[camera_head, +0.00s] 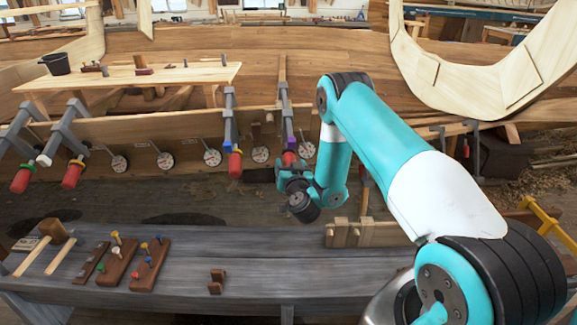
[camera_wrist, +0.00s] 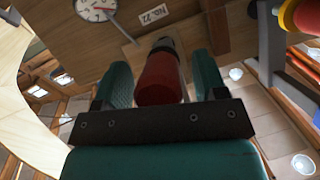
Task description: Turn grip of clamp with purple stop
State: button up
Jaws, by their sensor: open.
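The clamp (camera_head: 284,108) with the purple stop (camera_head: 290,141) hangs on the hull plank in the head view, its red grip (camera_head: 289,158) just below the stop. My gripper (camera_head: 281,176) is at this grip and partly covers its lower end. In the wrist view a red grip (camera_wrist: 159,80) with a grey end lies between the two teal fingers of my gripper (camera_wrist: 163,82). The fingers are open, with a gap visible on each side of the grip. The purple stop does not show in the wrist view.
Another clamp (camera_head: 229,105) with a red grip (camera_head: 235,164) hangs to the left. More clamps hang at far left. Round dials (camera_head: 212,157) line the plank; one dial (camera_wrist: 96,9) shows near a label (camera_wrist: 152,16). A grey bench (camera_head: 190,268) holding small tools stands in front.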

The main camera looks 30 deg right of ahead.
jog(key=c, duration=0.9)
jog(key=shift+f+b, duration=0.2)
jog(key=shift+b, duration=0.85)
jog(key=m+y+b, duration=0.1)
jog(key=b, duration=0.6)
jog(key=shift+f+m+t+b, duration=0.3)
jog(key=shift+f+t, duration=0.05)
jog(key=shift+t, duration=0.05)
jog(key=m+y+b, duration=0.1)
jog(key=b, duration=0.8)
jog(key=shift+m+t, duration=0.3)
jog(key=shift+t, duration=0.1)
jog(key=m+t+y+b, duration=0.1)
jog(key=b, duration=0.6)
jog(key=shift+m+y, duration=0.3)
jog(key=shift+m, duration=0.1)
jog(key=m+t+y+b, duration=0.1)
jog(key=b, duration=0.4)
jog(key=shift+m, duration=0.4)
jog(key=m+b, duration=0.1)
jog(key=b, duration=0.1)
jog(key=m+t+y+b, duration=0.1)
jog(key=b, duration=0.1)
jog(key=shift+a+r+m, duration=0.1)
jog(key=shift+r+m, duration=0.1)
jog(key=shift+m, duration=0.1)
jog(key=shift+r+m+t+b, duration=0.25)
jog(key=shift+m+t+b, duration=0.25)
jog(key=shift+m+b, duration=0.6)
